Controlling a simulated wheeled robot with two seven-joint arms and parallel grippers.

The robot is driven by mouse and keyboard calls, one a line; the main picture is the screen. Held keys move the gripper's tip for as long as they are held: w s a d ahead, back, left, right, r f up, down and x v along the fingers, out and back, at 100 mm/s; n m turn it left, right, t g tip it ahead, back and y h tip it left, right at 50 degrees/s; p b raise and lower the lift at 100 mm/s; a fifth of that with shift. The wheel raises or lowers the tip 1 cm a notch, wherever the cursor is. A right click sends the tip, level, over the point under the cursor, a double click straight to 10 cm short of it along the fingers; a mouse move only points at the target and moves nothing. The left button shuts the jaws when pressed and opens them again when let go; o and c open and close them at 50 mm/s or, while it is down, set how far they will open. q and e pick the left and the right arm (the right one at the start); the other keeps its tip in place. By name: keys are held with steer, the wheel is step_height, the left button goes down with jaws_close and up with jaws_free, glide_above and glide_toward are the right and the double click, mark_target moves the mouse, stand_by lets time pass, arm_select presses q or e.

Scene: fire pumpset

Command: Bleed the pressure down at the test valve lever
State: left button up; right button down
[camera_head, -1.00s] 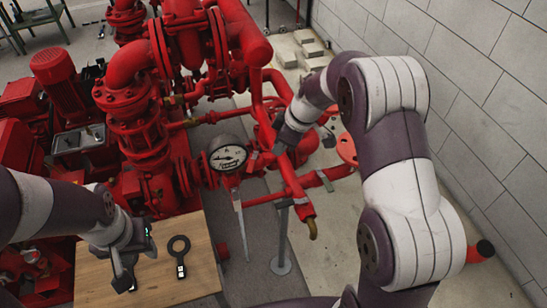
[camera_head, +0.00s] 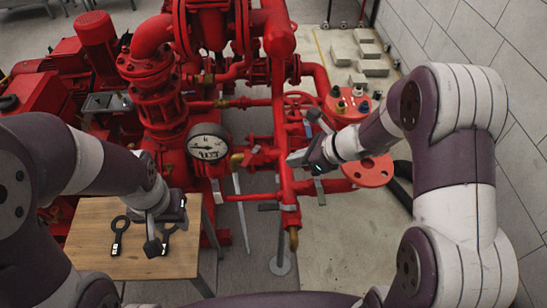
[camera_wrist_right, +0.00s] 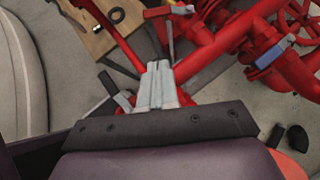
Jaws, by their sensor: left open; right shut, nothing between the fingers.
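The pressure gauge (camera_head: 207,143) has a white dial and stands upright at the pump's discharge side. A small grey lever (camera_head: 252,152) sits by a brass fitting right of it. A blue-grey lever (camera_head: 313,116) stands on the red pipework behind; a blue-grey lever also shows in the right wrist view (camera_wrist_right: 275,50). I cannot tell which is the test valve lever. My right gripper (camera_head: 297,158) is shut and empty beside the upright red pipe; its closed fingers show in the wrist view (camera_wrist_right: 157,82). My left gripper (camera_head: 154,242) is open above the wooden table.
The wooden table (camera_head: 95,262) holds black ring-ended tags (camera_head: 118,236); one is partly hidden by my left gripper. Red pipes crowd the middle. The grey wall (camera_head: 520,190) bounds the right side.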

mark_target(251, 156)
arm_select(q)
steer(key=shift+d+r, duration=0.1)
steer(key=shift+d, duration=0.1)
arm_select(e)
steer(key=shift+w+a+r+x, duration=0.15)
steer(key=shift+a+r+x, duration=0.15)
steer(key=shift+x, duration=1.75)
steer(key=shift+w+a+r+x, duration=0.2)
steer(key=shift+r+x, duration=0.1)
steer(key=shift+x, duration=1.75)
steer(key=shift+w+a+r+x, duration=0.1)
steer(key=shift+a+r+x, duration=0.2)
steer(key=shift+x, duration=1.75)
